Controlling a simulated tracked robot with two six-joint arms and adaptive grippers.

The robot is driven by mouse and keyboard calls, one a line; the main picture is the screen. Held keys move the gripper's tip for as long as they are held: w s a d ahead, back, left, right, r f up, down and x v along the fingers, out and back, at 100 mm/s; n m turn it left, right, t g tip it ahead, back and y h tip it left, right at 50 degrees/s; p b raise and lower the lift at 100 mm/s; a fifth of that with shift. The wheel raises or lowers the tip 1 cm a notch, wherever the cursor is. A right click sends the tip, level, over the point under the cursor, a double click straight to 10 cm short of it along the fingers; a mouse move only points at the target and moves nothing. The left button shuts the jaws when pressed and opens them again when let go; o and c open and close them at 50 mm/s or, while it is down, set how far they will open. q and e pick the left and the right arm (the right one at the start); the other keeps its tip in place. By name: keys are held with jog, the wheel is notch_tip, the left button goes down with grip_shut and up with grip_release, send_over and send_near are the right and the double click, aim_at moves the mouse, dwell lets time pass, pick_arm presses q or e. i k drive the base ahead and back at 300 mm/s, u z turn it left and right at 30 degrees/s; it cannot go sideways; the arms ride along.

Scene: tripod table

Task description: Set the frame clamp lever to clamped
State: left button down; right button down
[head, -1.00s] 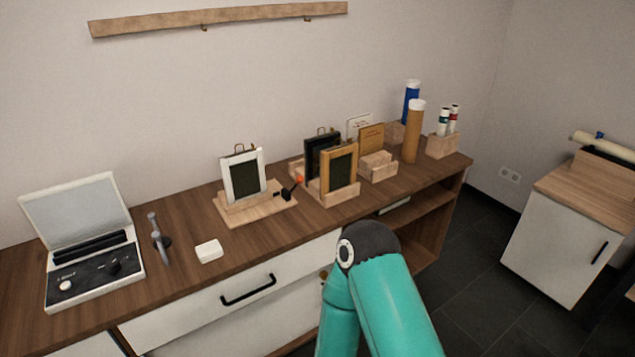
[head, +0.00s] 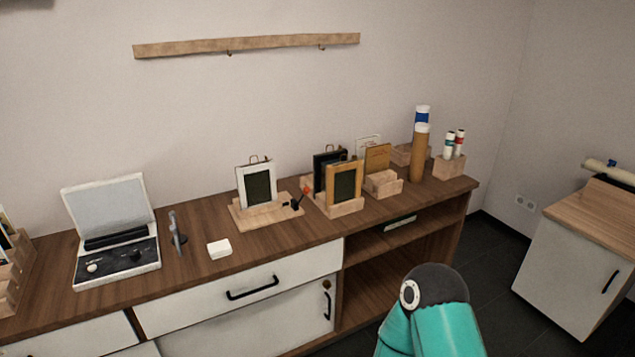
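The frame clamp is a wooden base (head: 238,222) on the sideboard, with a white-edged frame (head: 257,187) standing upright in it. Its small black lever (head: 297,203) with a red-orange tip (head: 306,190) is at the right end of the base, tilted up to the right. I cannot tell its exact setting at this size. A teal arm of mine with a dark joint shows at the bottom right, well in front of the sideboard. Neither gripper is in view.
The front strip before the clamp is clear.

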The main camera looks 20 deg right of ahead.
aim_at(307, 189)
jog(key=z, duration=0.05)
jog(key=i, duration=1)
jog(key=u, duration=0.05)
